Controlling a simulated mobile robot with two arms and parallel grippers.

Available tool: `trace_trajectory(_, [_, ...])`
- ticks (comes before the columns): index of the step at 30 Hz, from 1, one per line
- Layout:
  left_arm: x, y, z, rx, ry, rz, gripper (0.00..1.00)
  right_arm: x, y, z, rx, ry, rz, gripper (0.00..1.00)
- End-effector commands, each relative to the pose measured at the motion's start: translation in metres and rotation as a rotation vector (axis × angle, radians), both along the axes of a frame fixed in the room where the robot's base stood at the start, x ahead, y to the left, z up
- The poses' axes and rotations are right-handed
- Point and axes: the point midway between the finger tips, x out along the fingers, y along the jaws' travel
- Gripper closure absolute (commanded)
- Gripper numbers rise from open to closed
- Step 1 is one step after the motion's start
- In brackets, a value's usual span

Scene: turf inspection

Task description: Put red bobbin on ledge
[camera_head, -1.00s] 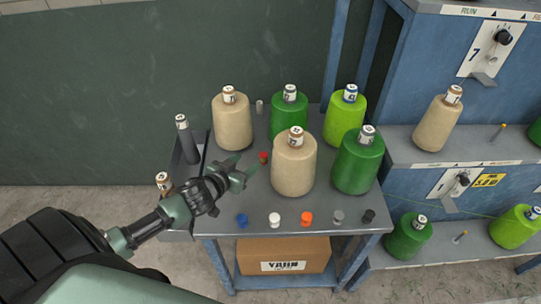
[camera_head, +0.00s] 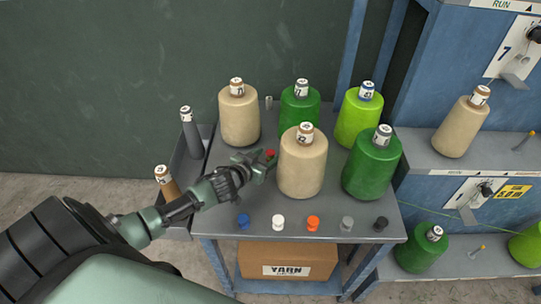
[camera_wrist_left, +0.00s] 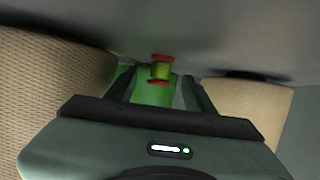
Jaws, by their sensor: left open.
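The red bobbin (camera_head: 270,154) stands on the grey table top (camera_head: 255,205), just left of the front cream yarn cone. In the left wrist view the bobbin (camera_wrist_left: 161,58) shows red flanges and a yellow-green middle. My left gripper (camera_head: 265,161) is open at the bobbin, low over the table. In the wrist view its two fingers (camera_wrist_left: 160,85) are on either side of the bobbin's line, apart from it as far as I can see. Grey ledges on the blue machine show at right, an upper one (camera_head: 412,150) and a lower one (camera_head: 465,265). My right gripper is out of view.
Cream cones (camera_head: 302,170) and green cones (camera_head: 371,170) crowd the table's middle and right. A blue bobbin (camera_head: 244,221) and several other small bobbins line the front edge. A side tray (camera_head: 178,160) holds two used tubes. A cream cone (camera_head: 461,128) stands on the upper ledge.

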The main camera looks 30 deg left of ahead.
Motion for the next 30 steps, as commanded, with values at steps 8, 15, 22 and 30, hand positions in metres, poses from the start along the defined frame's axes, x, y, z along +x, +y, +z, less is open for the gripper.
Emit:
trace_trajectory(8, [0.023,0.0,-0.01,0.0,0.0,0.0,0.46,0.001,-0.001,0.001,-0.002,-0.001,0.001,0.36])
trace_trajectory(15, [0.023,0.0,-0.01,0.0,0.0,0.0,0.55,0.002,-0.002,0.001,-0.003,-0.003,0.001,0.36])
trace_trajectory(22, [0.023,0.0,-0.01,0.0,0.0,0.0,1.0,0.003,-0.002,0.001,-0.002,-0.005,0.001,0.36])
trace_trajectory(30, [0.023,0.0,-0.008,0.0,-0.001,0.0,1.0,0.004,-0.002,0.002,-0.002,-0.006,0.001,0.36])
